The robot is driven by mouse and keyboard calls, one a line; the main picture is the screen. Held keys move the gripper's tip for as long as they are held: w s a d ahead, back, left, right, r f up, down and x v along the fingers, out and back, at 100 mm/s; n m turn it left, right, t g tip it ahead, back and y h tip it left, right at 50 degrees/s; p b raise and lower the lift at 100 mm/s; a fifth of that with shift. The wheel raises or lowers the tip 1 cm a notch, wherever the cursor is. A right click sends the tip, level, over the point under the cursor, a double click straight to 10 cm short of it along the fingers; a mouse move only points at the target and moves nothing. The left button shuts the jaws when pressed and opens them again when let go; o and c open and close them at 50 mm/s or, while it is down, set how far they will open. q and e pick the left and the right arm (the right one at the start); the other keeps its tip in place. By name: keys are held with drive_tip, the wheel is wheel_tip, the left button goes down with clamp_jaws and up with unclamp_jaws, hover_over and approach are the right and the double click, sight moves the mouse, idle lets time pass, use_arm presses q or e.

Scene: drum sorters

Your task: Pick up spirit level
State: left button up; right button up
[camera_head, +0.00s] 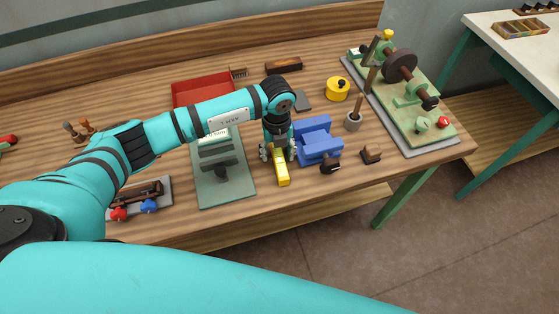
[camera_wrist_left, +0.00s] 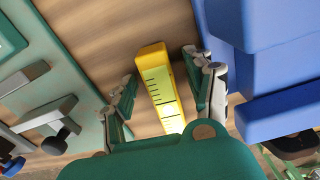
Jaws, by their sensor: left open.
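The spirit level is a yellow bar (camera_head: 281,171) lying on the wooden workbench, between a green plate and a blue vise-like block. In the left wrist view the spirit level (camera_wrist_left: 158,85) runs away from the camera, with dark marks on its face. My left gripper (camera_head: 278,153) points down over the end of the level farther from me. In the left wrist view my left gripper (camera_wrist_left: 165,95) is open, with one finger on each side of the level. A gap shows between each finger and the bar. The near end of the bar is partly hidden by the gripper's body.
The blue block (camera_head: 318,140) stands close on the right, the green plate fixture (camera_head: 223,186) close on the left. Behind are a red tray (camera_head: 180,92) and a yellow round tin (camera_head: 338,88). A green machine (camera_head: 415,115) stands at the right end.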

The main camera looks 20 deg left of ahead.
use_arm(q)
drive_tip(key=c, duration=0.8)
clamp_jaws()
drive_tip(key=shift+w, duration=0.1)
use_arm(e)
drive_tip(key=shift+w, duration=0.75)
use_arm(q)
drive_tip(key=shift+r, duration=0.15)
